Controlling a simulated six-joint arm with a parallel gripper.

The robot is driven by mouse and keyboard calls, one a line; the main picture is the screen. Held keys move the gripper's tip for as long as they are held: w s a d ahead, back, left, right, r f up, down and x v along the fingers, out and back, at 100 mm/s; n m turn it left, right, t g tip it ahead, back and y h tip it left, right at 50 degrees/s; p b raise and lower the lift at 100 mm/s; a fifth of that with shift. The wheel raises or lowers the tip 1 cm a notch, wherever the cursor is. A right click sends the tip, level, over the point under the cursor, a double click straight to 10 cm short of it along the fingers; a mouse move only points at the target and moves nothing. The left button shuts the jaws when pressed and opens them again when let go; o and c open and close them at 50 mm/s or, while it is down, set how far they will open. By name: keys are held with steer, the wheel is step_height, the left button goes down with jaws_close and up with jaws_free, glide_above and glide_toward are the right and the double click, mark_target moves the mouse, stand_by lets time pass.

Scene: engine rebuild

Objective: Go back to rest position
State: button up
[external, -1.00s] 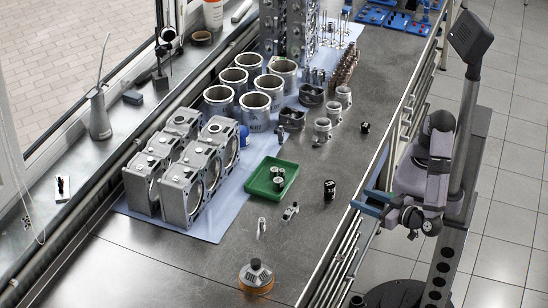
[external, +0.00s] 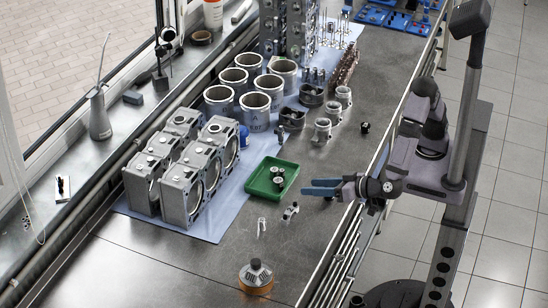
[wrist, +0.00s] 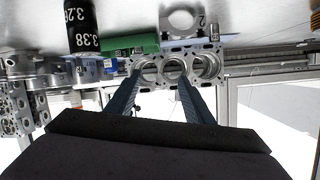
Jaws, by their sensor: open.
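My gripper (external: 322,187) has blue fingers and reaches from the right over the front edge of the bench, pointing left towards the green tray. It is open and holds nothing. In the wrist view the two fingers of my gripper (wrist: 158,85) stand apart, with a grey engine block behind the gap. My arm runs from its stand at the right, out over the bench edge. A black cylinder with white numbers (wrist: 82,28) shows large beside the fingers in the wrist view.
A green tray (external: 257,184) with small parts stands left of my gripper. Grey engine blocks (external: 178,190), cylinder liners (external: 255,118) and pistons (external: 322,131) stand farther back. An orange-based container (external: 256,276) is at the front. Bench around it is mostly clear.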

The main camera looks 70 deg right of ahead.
steer(key=w+d+r+n+g+y+p, duration=0.15)
steer(key=w+r+y+p, duration=0.35)
steer(key=w, duration=0.6)
steer(key=w+d+r+n+g+p, duration=0.1)
steer(key=d+r+n+g+p, duration=0.2)
steer(key=d, duration=0.6)
steer(key=s+d+g+h+p, duration=0.1)
steer(key=s+d+g+p, duration=0.1)
steer(key=s+d, duration=0.4)
steer(key=s+d+m+g+h+p, duration=0.1)
steer(key=s+d, duration=0.5)
steer(key=d, duration=0.6)
steer(key=s+d+r+g+h+p, duration=0.1)
steer(key=s+d+g+p, duration=0.4)
steer(key=d, duration=0.5)
steer(key=shift+s+g+h, duration=0.8)
steer(key=shift+s+g, duration=0.05)
